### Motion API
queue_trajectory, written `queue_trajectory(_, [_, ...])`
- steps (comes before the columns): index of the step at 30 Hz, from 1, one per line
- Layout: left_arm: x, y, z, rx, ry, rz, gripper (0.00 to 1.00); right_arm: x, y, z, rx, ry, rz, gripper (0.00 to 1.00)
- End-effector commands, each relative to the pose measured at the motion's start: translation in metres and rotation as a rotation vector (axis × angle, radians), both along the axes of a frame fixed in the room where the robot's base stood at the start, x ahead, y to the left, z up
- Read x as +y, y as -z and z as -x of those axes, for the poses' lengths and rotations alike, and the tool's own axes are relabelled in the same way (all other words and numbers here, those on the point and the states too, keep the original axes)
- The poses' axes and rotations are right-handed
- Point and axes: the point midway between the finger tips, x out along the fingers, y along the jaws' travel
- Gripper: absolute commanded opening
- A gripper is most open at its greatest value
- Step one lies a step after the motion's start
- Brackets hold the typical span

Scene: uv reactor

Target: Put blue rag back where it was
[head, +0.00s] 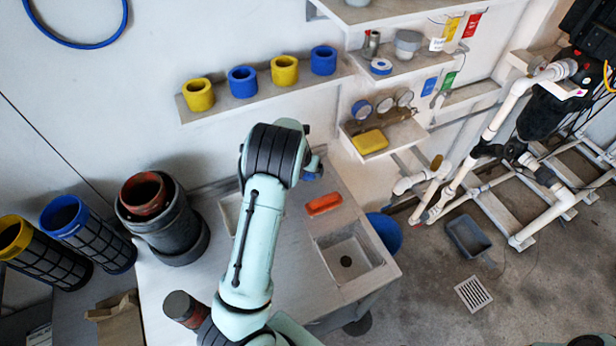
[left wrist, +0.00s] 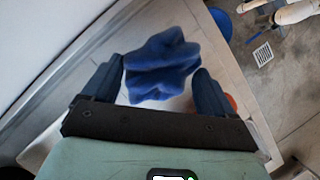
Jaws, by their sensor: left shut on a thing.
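The blue rag (left wrist: 162,66) is a crumpled blue cloth between the two dark fingers of my left gripper (left wrist: 160,72) in the left wrist view. The gripper is shut on it and holds it over the pale worktop (left wrist: 218,40). In the head view my left arm reaches over the worktop (head: 170,290) and its wrist hides most of the gripper. Only a small blue patch shows beside the wrist, and I cannot tell if it is rag or finger. My right gripper is not in view.
An orange block (head: 324,204) lies by the sink (head: 350,258). A pale tray (head: 230,212) is partly behind my arm. A dark cylinder stack (head: 165,225) stands at left. A wall shelf (head: 215,110) holds yellow and blue rings. A blue bucket (head: 385,232) stands beyond the sink.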

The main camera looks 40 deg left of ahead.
Motion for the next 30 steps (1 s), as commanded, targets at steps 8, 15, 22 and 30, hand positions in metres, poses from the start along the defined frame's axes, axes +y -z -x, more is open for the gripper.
queue_trajectory(8, [0.001,0.034,0.000,0.002,-0.001,0.001,0.62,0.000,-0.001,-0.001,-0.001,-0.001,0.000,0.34])
queue_trajectory(15, [0.000,0.050,-0.001,-0.002,0.003,-0.001,0.62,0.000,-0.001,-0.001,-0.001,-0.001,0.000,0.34])
queue_trajectory(22, [0.000,0.050,-0.001,-0.001,0.003,0.000,0.62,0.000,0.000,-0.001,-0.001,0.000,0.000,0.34])
queue_trajectory(30, [0.000,0.051,-0.001,-0.001,0.003,0.000,1.00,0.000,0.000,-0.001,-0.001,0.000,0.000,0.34])
